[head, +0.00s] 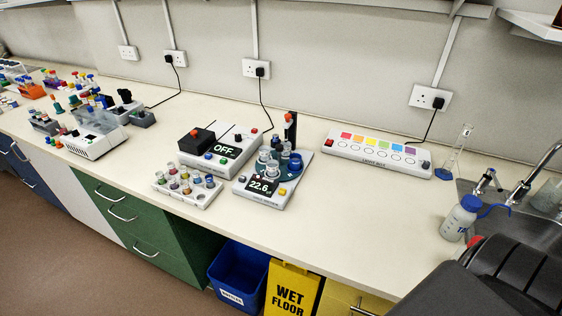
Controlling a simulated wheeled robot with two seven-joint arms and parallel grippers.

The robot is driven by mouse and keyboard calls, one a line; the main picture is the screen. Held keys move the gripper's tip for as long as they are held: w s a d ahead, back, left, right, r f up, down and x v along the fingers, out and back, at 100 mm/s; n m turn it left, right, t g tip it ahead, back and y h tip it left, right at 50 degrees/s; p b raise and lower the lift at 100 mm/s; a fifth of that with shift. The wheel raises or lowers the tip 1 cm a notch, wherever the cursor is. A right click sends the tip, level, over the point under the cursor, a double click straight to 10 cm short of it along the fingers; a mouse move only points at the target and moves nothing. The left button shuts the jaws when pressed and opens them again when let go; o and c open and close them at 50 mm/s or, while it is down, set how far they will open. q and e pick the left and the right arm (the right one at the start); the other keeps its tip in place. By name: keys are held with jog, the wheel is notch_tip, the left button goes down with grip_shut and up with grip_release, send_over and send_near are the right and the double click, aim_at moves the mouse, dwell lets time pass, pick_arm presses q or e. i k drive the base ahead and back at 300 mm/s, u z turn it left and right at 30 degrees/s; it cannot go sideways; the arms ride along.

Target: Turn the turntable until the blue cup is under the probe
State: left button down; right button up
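The turntable (279,173) is a dark teal disc on a white instrument (266,199) near the middle of the bench. The instrument's display (263,186) appears to read 22.6. Several small cups stand on the disc. The blue cup (295,162) appears to be the one on the disc's right side. A dark upright post (290,130) with a red top rises behind the disc and seems to carry the probe. The probe tip is too small to make out, so I cannot tell which cup is under it. Neither gripper is in view.
A white box (213,151) reading OFF stands left of the instrument, with a vial rack (187,187) in front. A light box (376,152) with coloured squares is at the back right. A wash bottle (461,218) stands by the sink (512,226). Bench right of the instrument is clear.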

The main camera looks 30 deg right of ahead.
aim_at(285, 174)
jog(key=z, duration=0.9)
jog(key=k, duration=0.55)
jog(key=z, duration=0.7)
